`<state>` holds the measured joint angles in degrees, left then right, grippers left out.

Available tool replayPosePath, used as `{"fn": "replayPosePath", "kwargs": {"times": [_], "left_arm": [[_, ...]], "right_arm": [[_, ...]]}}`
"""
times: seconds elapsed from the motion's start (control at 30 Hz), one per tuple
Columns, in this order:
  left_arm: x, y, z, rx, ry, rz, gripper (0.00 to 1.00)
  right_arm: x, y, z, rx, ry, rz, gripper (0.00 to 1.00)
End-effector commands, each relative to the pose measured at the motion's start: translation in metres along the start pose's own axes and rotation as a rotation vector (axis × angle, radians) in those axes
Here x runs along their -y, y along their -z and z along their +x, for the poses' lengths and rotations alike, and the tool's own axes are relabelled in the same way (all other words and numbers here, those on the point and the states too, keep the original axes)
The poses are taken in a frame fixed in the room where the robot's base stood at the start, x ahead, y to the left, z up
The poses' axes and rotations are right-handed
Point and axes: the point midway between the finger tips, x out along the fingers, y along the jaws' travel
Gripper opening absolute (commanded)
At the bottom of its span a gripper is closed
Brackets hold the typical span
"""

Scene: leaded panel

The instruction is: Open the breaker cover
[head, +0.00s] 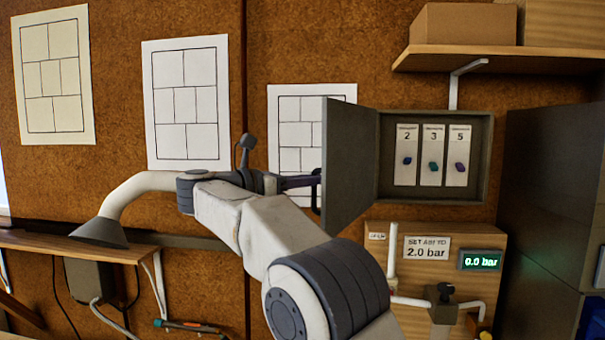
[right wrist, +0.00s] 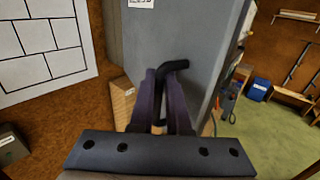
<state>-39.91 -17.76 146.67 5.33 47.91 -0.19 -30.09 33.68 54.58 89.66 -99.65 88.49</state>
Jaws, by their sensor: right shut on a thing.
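The breaker cover (head: 348,155) is a grey door hinged on the left side of the breaker box (head: 484,150). It stands swung wide open, out from the wall. Inside the box are three switches labelled 2, 3 and 5 (head: 432,155). My right gripper (head: 312,181) is at the cover's free edge. In the right wrist view its purple fingers (right wrist: 163,88) are shut on the black handle (right wrist: 175,66) of the cover (right wrist: 185,35). My left gripper is in neither view.
Below the box is a wooden panel (head: 480,240) with a "2.0 bar" sign, a "0.0 bar" display (head: 480,261) and pipes. A shelf with boxes (head: 490,58) hangs above. A lamp (head: 100,230) is at left. A dark cabinet (head: 545,200) stands close on the right.

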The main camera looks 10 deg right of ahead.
Motion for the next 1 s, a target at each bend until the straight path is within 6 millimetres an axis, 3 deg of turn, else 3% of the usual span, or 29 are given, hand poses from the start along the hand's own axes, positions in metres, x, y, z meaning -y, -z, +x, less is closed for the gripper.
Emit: {"fn": "replayPosePath", "kwargs": {"times": [0.47, 0.5, 0.57, 0.87, 1.0], "left_arm": [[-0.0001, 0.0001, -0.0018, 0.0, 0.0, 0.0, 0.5], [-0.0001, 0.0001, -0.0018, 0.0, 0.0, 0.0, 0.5], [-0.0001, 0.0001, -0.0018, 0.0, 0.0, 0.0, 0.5], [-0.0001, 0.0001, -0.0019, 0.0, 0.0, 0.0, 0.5], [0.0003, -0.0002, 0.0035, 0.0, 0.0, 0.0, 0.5]], "right_arm": [[-0.0019, 0.0063, 0.0019, -0.006, 0.022, -0.011, 0.0], [-0.002, 0.0063, 0.0017, -0.005, 0.022, -0.011, 0.22], [-0.0019, 0.0059, 0.0018, -0.004, 0.021, -0.01, 0.45], [-0.001, 0.0032, 0.0026, -0.002, 0.022, -0.004, 0.45], [-0.0018, 0.0049, -0.0063, -0.001, 0.02, -0.002, 0.45]]}}
